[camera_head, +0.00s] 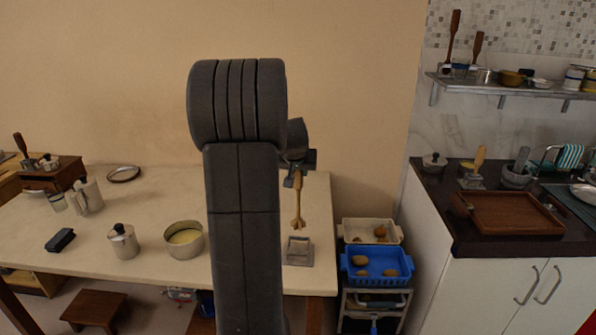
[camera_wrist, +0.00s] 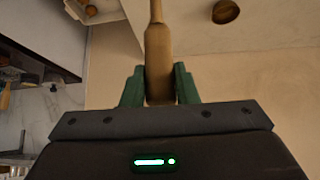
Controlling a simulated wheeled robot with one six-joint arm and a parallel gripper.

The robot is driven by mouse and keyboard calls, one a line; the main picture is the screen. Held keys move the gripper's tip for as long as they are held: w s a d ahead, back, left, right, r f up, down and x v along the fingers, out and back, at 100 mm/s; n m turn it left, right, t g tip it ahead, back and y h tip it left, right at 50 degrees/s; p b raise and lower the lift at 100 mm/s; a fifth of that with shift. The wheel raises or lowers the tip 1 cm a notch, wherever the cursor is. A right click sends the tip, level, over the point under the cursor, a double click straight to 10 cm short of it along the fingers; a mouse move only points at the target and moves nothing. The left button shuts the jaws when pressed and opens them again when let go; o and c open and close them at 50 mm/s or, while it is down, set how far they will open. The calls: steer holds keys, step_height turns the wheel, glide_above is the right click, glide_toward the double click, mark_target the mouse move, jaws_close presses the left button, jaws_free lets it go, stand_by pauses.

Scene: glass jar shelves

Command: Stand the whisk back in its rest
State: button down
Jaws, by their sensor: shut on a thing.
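The wooden whisk (camera_head: 298,208) hangs close to upright from my gripper (camera_head: 298,174), its forked wider end down. In the wrist view my gripper (camera_wrist: 159,78) has its green fingers closed on both sides of the whisk's thick handle (camera_wrist: 158,52). A small grey square stand (camera_head: 298,251), which looks like the rest, sits on the right end of the table below the whisk. The whisk's lower end appears just above the stand; the exact gap and alignment cannot be told. The stand cannot be made out in the wrist view.
Right of the table, a cart holds a blue crate (camera_head: 376,267) and a white crate (camera_head: 368,230). A dark counter lies farther right.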

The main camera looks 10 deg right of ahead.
mark_target(298, 190)
steer(key=shift+s+r, duration=0.1)
steer(key=shift+s, duration=0.05)
stand_by(0.3)
steer(key=shift+f+b, duration=0.25)
steer(key=shift+b, duration=0.15)
steer(key=shift+f+b, duration=2.15)
steer(key=shift+f, duration=0.55)
steer(key=shift+f+b, duration=0.15)
steer(key=shift+b, duration=0.15)
steer(key=shift+f+b, duration=0.55)
steer(key=shift+b, duration=0.3)
